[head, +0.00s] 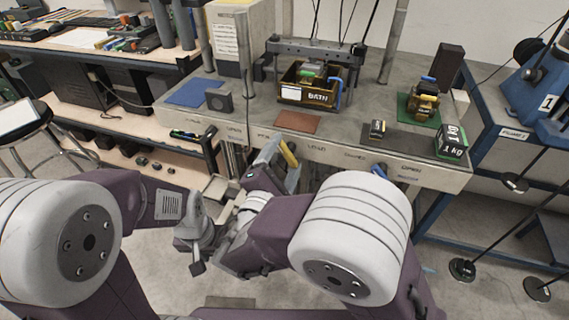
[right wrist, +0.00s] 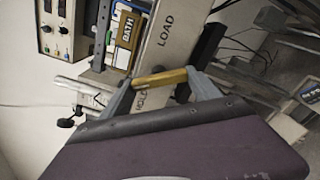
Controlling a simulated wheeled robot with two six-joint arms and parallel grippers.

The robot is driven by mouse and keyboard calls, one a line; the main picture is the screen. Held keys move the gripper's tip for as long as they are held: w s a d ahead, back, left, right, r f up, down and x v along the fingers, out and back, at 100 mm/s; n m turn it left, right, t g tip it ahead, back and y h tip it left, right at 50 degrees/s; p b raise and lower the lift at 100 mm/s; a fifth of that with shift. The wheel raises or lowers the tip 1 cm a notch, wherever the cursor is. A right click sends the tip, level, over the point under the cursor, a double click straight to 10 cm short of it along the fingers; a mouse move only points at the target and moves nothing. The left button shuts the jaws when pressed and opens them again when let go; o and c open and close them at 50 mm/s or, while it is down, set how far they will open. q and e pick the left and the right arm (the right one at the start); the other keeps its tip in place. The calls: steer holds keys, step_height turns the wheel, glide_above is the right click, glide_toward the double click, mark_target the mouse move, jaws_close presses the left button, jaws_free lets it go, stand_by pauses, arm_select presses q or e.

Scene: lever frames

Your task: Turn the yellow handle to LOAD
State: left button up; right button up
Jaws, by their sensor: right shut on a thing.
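The yellow handle (head: 289,154) is at the front edge of the grey workbench (head: 345,135). In the head view it slants, with its upper end tipped left. My right gripper (head: 281,160) reaches the bench front and is shut on the handle. In the right wrist view the yellow handle (right wrist: 160,78) lies across between the two grey fingers (right wrist: 162,90). The word LOAD (right wrist: 165,30) shows on the panel beside it, and a partly hidden word like HOLD is near the left finger. My left gripper (head: 194,238) hangs low, left of the right arm; its jaws are unclear.
A brown BATH bin (head: 308,94) stands on the bench under a dark frame. A blue handle (head: 379,170) is farther right on the bench front. A 1 kg block (head: 452,143) sits at the right end. A stool (head: 38,130) is at the left.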

steer(key=m+b, duration=1.3)
steer(key=b, duration=0.8)
steer(key=shift+m+b, duration=0.4)
steer(key=shift+r+m+b, duration=0.35)
steer(key=shift+m+b, duration=0.65)
steer(key=shift+b, duration=0.1)
steer(key=o, duration=1.4)
